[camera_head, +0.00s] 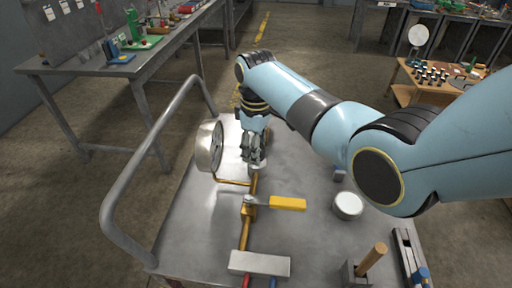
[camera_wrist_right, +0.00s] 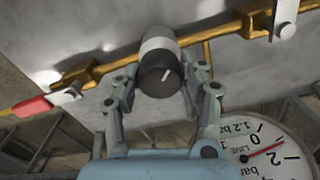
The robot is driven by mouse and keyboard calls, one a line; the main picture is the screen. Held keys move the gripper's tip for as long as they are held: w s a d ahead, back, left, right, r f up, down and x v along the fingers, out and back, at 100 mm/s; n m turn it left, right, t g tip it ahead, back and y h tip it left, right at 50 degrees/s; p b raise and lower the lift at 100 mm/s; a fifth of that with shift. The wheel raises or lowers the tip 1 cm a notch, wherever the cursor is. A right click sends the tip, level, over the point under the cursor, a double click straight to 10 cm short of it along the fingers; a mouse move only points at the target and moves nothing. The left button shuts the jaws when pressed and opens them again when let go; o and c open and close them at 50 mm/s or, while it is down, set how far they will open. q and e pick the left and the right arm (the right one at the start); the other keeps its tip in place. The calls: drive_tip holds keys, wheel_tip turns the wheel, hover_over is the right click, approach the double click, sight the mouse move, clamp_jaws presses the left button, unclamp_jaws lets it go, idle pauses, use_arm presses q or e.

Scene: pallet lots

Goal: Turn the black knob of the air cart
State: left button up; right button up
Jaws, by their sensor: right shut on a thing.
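The air cart (camera_head: 190,240) has a grey top with a brass pipe line along it. My right gripper (camera_head: 254,152) reaches down over the pipe in the head view and hides the knob there. In the right wrist view the two fingers of my right gripper (camera_wrist_right: 160,84) stand on either side of the knob, shut on it. My left gripper is not in view.
A round gauge (camera_head: 209,146) stands left of my right gripper; its dial (camera_wrist_right: 265,150) has a red needle. A yellow-handled lever (camera_head: 288,204) sits nearer on the pipe. A grey rail (camera_head: 150,152) runs along the left edge. A round white-topped item (camera_head: 347,205) stands at right.

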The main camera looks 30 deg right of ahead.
drive_tip(key=shift+r+m+p, duration=0.1)
drive_tip(key=shift+m+p, duration=1.3)
drive_tip(key=shift+m, duration=0.3)
drive_tip(key=shift+w+d+m+p, duration=0.1)
drive_tip(key=shift+m+p, duration=0.8)
drive_tip(key=shift+m, duration=1)
